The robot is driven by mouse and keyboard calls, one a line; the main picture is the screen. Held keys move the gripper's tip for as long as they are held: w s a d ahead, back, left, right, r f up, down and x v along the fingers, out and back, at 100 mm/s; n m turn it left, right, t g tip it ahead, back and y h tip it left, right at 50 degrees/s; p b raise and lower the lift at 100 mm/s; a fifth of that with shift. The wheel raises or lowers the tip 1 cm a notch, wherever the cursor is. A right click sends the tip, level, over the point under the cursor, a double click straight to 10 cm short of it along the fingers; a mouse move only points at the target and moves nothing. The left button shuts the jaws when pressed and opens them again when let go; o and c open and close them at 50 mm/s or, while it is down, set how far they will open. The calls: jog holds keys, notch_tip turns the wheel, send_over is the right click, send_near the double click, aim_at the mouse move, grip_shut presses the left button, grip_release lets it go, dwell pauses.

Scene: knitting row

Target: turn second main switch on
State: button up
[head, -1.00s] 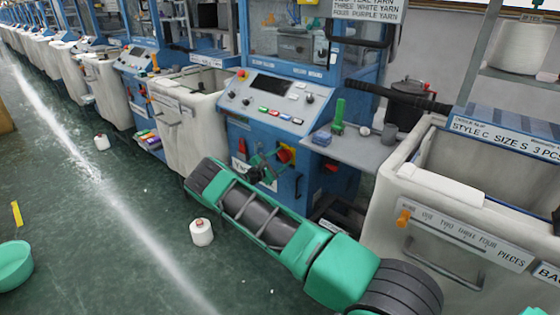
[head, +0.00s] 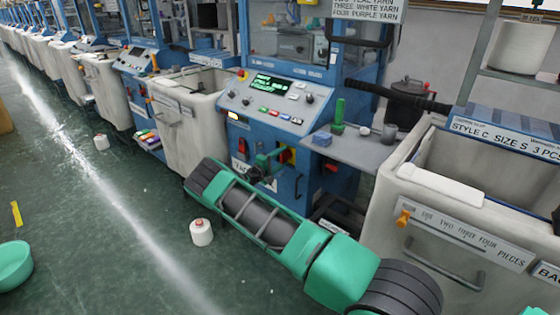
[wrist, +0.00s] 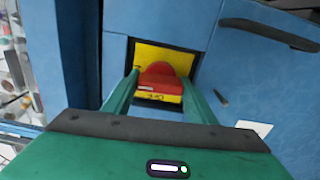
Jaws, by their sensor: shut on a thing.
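The main switch is a red knob (wrist: 165,75) on a yellow plate (wrist: 147,56), set in the blue front of the knitting machine (head: 275,130). In the head view the switch (head: 285,155) sits low on that front, partly behind my gripper. My gripper (wrist: 160,82) has its two green fingers on either side of the red knob and is shut on it. In the head view my gripper (head: 272,162) is against the machine's front. The machine's display (head: 271,84) is lit with green text. Small lettering shows on the switch, too small to read surely.
A white bin (head: 465,235) stands at the right and another bin (head: 188,110) left of the machine. A grey shelf (head: 355,149) juts out beside the machine. A yarn cone (head: 201,232) stands on the floor near my arm. The aisle at left is mostly clear.

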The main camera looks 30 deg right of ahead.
jog(key=shift+s+d+f+m, duration=0.25)
jog(key=shift+s+f+m, duration=0.05)
jog(key=shift+m, duration=0.1)
jog(key=o, duration=0.8)
jog(key=shift+w+r, duration=0.1)
jog(key=shift+a, duration=0.1)
jog(key=shift+a, duration=0.2)
jog(key=v, duration=1)
jog(key=shift+a, duration=0.2)
jog(key=shift+d, duration=0.1)
